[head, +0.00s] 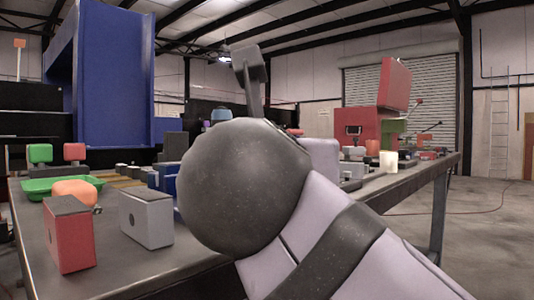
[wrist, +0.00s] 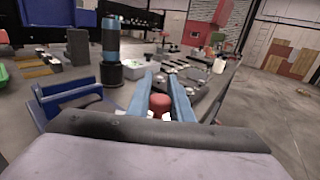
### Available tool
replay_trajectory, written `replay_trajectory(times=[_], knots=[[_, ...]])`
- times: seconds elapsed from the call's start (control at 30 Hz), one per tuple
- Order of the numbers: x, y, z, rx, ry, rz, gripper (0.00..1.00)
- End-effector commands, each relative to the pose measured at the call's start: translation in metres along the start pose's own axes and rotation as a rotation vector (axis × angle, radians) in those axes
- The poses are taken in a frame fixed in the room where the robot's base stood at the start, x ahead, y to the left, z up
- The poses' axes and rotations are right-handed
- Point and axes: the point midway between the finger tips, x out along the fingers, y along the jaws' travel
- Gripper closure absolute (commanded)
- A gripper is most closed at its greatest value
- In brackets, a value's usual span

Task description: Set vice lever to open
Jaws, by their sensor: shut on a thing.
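In the wrist view my gripper (wrist: 163,78) has two blue fingers reaching forward from the bottom of the picture. They are closed on a red rounded knob (wrist: 160,104), which shows between them. The knob looks like a lever's end, but the rest of the lever is hidden behind the gripper body. Blue blocky parts (wrist: 68,101) stand just left of the fingers and may belong to the vice; I cannot tell for sure. In the head view my arm hides the gripper and the knob.
A dark cylinder with a blue band (wrist: 110,48) stands ahead left of the fingers. In the head view a green tray (head: 40,185), a red box (head: 69,234) and a grey box (head: 146,218) are on the table's left. A red machine (head: 375,120) stands far right.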

Motion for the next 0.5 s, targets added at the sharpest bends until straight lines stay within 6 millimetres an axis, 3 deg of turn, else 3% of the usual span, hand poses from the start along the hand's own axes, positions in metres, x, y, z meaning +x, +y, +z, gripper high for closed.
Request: replay_trajectory(times=[0.5], knots=[[-0.03, -0.005, 0.002, -0.002, 0.0, -0.391, 1.0]])
